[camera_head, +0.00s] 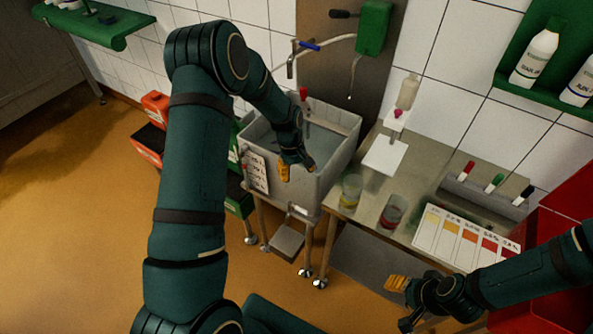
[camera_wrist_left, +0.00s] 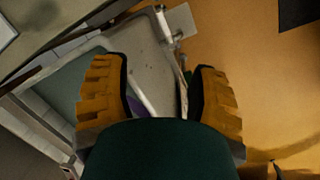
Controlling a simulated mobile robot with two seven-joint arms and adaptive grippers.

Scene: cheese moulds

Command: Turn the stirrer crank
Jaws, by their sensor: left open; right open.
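A grey steel vat (camera_head: 341,128) on legs stands against the tiled wall in the head view, with greyish liquid inside. My left gripper (camera_head: 298,168) is over its front rim, pointing down. In the left wrist view the open yellow fingers (camera_wrist_left: 161,82) straddle part of the vat (camera_wrist_left: 150,58). A pale rod (camera_wrist_left: 142,92) and a small purple piece (camera_wrist_left: 137,106) show between them; I cannot tell whether either belongs to the crank. A red-topped upright piece (camera_head: 303,94) stands at the vat's back; no stirrer crank is clearly identifiable. My right gripper (camera_head: 400,303) is open and low at the right.
A steel table (camera_head: 376,206) right of the vat holds two glasses (camera_head: 350,190) (camera_head: 392,211), a bottle (camera_head: 407,92), a colour chart (camera_head: 466,243) and pens. A tap with a blue lever (camera_head: 309,46) is above the vat. Open floor lies left.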

